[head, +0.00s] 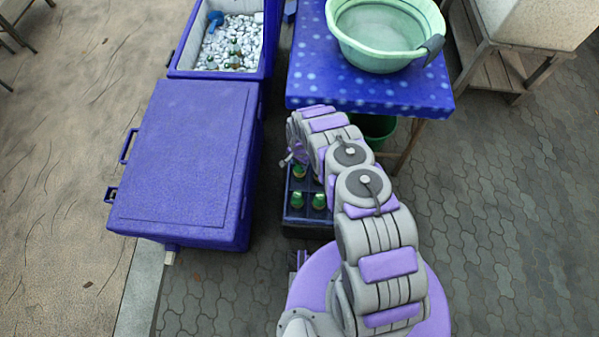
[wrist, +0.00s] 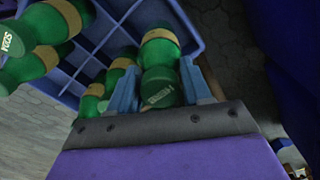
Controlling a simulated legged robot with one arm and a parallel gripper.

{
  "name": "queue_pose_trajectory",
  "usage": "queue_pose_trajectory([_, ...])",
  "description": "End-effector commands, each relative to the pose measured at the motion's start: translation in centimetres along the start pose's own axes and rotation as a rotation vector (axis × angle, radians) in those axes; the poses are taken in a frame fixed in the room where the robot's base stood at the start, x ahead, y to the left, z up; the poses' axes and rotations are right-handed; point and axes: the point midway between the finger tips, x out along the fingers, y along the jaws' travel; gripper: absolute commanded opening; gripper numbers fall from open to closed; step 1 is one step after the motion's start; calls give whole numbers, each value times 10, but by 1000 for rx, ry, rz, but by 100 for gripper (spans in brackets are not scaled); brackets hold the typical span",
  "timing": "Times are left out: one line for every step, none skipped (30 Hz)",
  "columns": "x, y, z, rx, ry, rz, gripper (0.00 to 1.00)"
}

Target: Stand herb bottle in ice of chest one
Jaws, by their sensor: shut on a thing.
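In the wrist view my gripper (wrist: 162,82) is shut on the herb bottle (wrist: 160,48), a green bottle with a tan band and a dark green lettered cap. The bottle is at a compartment of the blue crate (wrist: 120,15); I cannot tell whether it is lifted. In the head view my arm hides this bottle and most of my gripper. The crate (head: 306,222) stands on the paving right of the closed chest. An open blue chest (head: 173,66) at the top holds white ice (head: 222,38) with several green bottles standing in it. No chest number is legible.
The closed blue chest (head: 185,155) lies between me and the open chest. A spotted blue table (head: 400,100) with a pale green basin (head: 385,35) stands right of the crate. Other green bottles (wrist: 55,25) crowd the crate beside my gripper. Paving at right is clear.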

Motion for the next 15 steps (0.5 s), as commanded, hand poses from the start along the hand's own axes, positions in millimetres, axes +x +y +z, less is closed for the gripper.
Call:
queue_pose_trajectory([-9,-1,-1,0,2,-2,18])
queue_pose_trajectory([-12,-1,-1,0,2,-2,18])
queue_pose_trajectory([-17,-1,-1,0,2,-2,18])
queue_pose_trajectory([-20,-1,-1,0,1,-1,18])
queue_pose_trajectory([-23,0,0,0,1,0,18])
queue_pose_trajectory([-27,0,0,0,0,1,18])
queue_pose_trajectory([-29,0,0,0,-1,1,18])
queue_pose_trajectory([-32,0,0,0,-1,1,18])
queue_pose_trajectory([-37,0,1,0,-1,1,18])
queue_pose_trajectory([-40,0,0,0,-1,1,18])
queue_pose_trajectory([-43,0,0,0,-1,1,18])
queue_pose_trajectory([-48,0,0,0,0,0,18])
queue_pose_trajectory([-52,-1,0,0,1,-1,18])
queue_pose_trajectory([-55,-1,-1,0,2,-2,18])
queue_pose_trajectory([-59,-2,-1,0,2,-3,18])
